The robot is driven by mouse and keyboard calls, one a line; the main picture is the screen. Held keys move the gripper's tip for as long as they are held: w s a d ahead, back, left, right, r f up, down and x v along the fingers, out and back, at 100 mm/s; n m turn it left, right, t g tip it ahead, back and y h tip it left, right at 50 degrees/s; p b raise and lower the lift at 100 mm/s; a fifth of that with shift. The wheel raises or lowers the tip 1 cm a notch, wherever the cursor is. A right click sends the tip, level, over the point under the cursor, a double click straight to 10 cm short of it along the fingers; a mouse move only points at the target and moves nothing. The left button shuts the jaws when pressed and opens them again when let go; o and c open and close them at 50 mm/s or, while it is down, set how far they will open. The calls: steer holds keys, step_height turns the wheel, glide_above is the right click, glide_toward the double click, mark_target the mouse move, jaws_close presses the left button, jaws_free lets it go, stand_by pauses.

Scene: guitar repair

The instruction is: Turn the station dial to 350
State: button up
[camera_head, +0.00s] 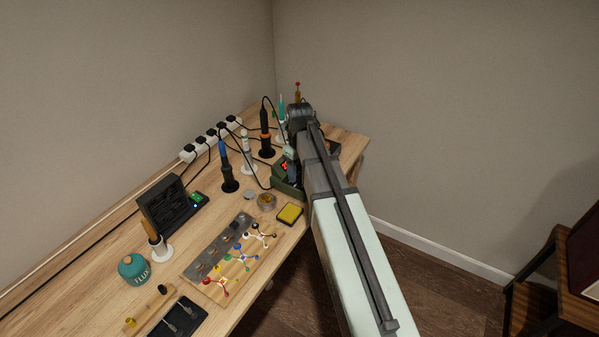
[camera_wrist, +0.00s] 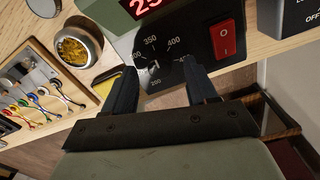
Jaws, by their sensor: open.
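The soldering station (camera_head: 283,186) is a green box on the bench, mostly hidden by my arm in the head view. In the wrist view its black front panel (camera_wrist: 196,48) carries a dial scale with 350 and 400 readable. The dial (camera_wrist: 153,68) shows small and dark, with pale marks, among the numbers; its pointer setting is unclear. A red display (camera_wrist: 140,6) is cut off by the top edge, its digits starting with 2. My gripper (camera_wrist: 159,66) is open, its two fingers either side of the dial area. I cannot tell whether they touch the dial.
A red power switch (camera_wrist: 226,38) sits right of the dial, close to the right finger. A tin of brass wool (camera_wrist: 75,48) and a yellow sponge (camera_head: 290,214) lie beside the station. Soldering irons (camera_head: 228,170) stand in holders behind. Bare floor lies in front of the bench.

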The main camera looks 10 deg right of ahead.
mark_target(300, 175)
step_height(300, 175, up, 13)
stand_by(0.6)
steer(key=shift+d+f, duration=0.1)
steer(key=shift+f, duration=0.05)
